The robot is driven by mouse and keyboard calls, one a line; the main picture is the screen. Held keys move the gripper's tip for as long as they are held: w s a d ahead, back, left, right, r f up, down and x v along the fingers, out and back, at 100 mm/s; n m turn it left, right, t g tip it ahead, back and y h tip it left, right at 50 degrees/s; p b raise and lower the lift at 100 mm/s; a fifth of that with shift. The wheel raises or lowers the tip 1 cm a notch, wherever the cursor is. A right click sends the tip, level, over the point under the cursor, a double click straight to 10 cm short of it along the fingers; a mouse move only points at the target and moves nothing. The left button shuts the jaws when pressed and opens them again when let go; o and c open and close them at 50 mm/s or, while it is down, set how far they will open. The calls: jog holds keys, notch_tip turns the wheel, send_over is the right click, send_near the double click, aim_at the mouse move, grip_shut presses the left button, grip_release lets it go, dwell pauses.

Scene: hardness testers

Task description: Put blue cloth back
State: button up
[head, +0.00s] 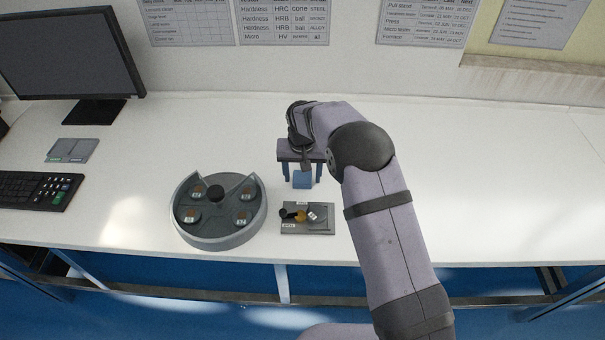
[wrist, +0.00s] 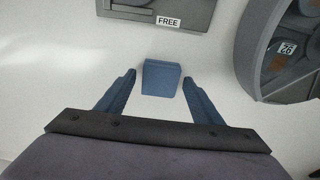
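The blue cloth (head: 303,180) is a small blue block-like shape on the white bench. In the wrist view the cloth (wrist: 161,78) lies ahead of my fingertips, roughly centred between them. My gripper (head: 303,172) is over the bench, pointing down, with its two blue fingers spread. In the wrist view my gripper (wrist: 158,80) is open, with a clear gap between each finger and the cloth. I cannot tell how high the fingertips are above the bench.
A round grey dish (head: 218,240) with several labelled compartments stands left of the cloth. A small grey tray (head: 323,229) with small items lies in front of it. The wrist view shows a grey plate labelled FREE (wrist: 168,21). The bench right of my arm is clear.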

aim_at(302, 183)
jog(key=shift+r, duration=0.15)
notch_tip(302, 183, up, 12)
jog(key=s+b, duration=0.1)
jog(key=shift+s+b, duration=0.3)
jog(key=shift+s, duration=0.1)
dwell(0.3)
jog(key=s+d+f, duration=0.1)
jog(key=s+d, duration=0.4)
jog(key=s, duration=0.5)
jog(key=s+d+f+g, duration=0.1)
jog(key=s+d+f, duration=0.1)
jog(key=s+d, duration=0.4)
jog(key=s+d+f, duration=0.2)
jog(key=s+d, duration=0.4)
jog(key=s, duration=0.7)
jog(key=shift+s+d+g, duration=0.2)
jog(key=shift+s+g, duration=0.15)
jog(key=shift+g, duration=0.05)
jog(key=shift+f, duration=0.1)
